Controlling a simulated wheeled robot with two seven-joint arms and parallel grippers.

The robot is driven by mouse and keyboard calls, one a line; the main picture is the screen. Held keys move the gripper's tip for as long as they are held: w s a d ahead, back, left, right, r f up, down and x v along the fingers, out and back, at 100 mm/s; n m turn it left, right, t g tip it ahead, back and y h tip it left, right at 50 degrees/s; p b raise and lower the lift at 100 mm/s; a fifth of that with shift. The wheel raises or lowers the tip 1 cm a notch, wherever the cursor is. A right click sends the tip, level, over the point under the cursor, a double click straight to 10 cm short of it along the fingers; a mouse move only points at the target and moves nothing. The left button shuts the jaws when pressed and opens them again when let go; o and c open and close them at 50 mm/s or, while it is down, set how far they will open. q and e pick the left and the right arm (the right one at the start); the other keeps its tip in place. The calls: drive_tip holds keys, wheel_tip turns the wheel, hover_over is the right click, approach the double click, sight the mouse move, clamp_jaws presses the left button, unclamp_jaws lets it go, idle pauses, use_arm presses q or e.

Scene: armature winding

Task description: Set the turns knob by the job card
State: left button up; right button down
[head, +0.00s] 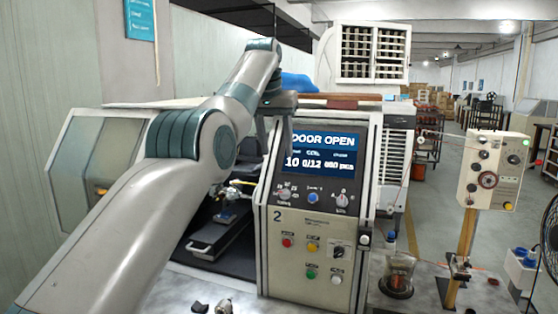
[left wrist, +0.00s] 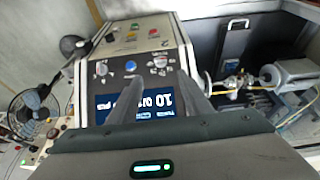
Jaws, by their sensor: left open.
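The winding machine's control panel (head: 318,180) faces me, with a lit screen (head: 322,155) reading "DOOR OPEN" and a line that looks like "10 0/12". Below the screen are a left dial knob (head: 286,193), a blue button or knob (head: 313,197) and a right dial knob (head: 342,200). Their labels are too small to read, so I cannot tell which is the turns knob. My left gripper (head: 274,132) is open and empty at the panel's upper left. In the left wrist view the panel is upside down, and the fingers (left wrist: 162,108) overlap the screen, apart from the knobs. No job card is identifiable.
The machine's open bay (head: 222,225) lies left of the panel. Several coloured buttons (head: 312,247) sit on the lower panel. A control box on a post (head: 490,172) and a glass jar (head: 397,275) stand to the right. A fan (left wrist: 33,113) shows in the wrist view.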

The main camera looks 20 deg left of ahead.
use_arm(q)
drive_tip(key=shift+v, duration=1.45)
